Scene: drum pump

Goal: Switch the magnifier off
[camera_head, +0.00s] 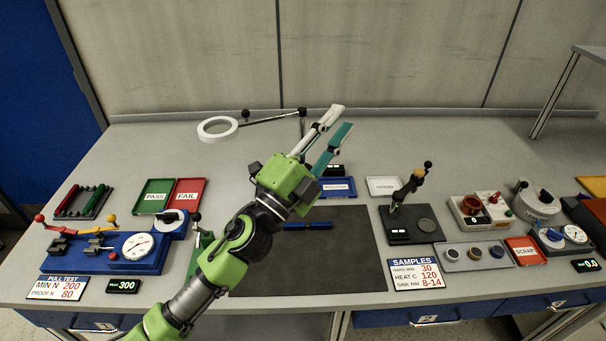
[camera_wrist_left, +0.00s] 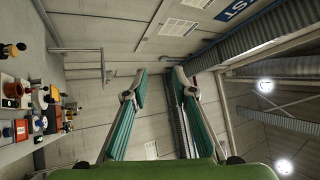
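The magnifier (camera_head: 218,127) has a white ring head at the back left of the bench, on a thin dark jointed arm that reaches right to a post (camera_head: 302,122). Its switch is too small to make out. My left gripper (camera_head: 342,118) is raised over the middle of the bench, to the right of the post, its fingers pointing toward the back wall. Its fingers are apart and empty, as the left wrist view (camera_wrist_left: 160,78) also shows. The magnifier does not show in that view. My right gripper is not in view.
Green PASS (camera_head: 154,195) and red FAIL (camera_head: 188,192) trays and a blue pull tester (camera_head: 104,254) stand at the left. A dark mat (camera_head: 330,262) lies in the middle. Test devices crowd the right. The bench back between the magnifier and the right shelf is mostly clear.

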